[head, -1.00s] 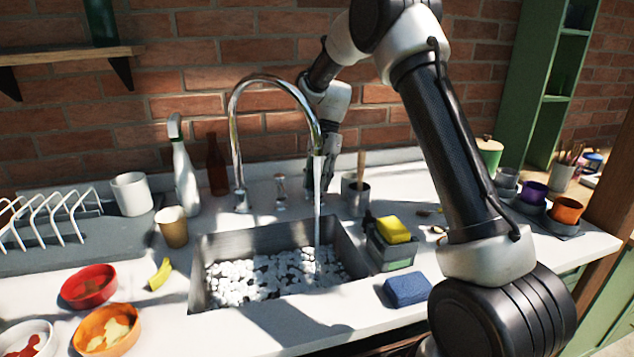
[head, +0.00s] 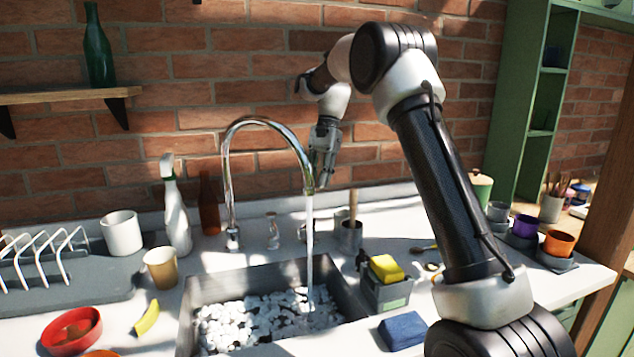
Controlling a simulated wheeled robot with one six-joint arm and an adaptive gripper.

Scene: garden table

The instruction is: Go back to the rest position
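My gripper (head: 323,176) hangs fingers-down in the air behind the tap spout, in front of the brick wall. Its fingers are small and partly covered by the tap, so I cannot tell if they are open or shut. I see no object in it. The chrome tap (head: 230,180) arches over the sink (head: 190,310), and water runs from it onto white pebbles in the basin.
A spray bottle (head: 177,220), brown bottle (head: 209,205), white mug (head: 121,233) and tan cup (head: 161,268) stand left of the tap. A caddy (head: 385,293) with a yellow sponge (head: 386,268) and a blue sponge (head: 403,330) are right of the sink. Open air surrounds my gripper above the counter.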

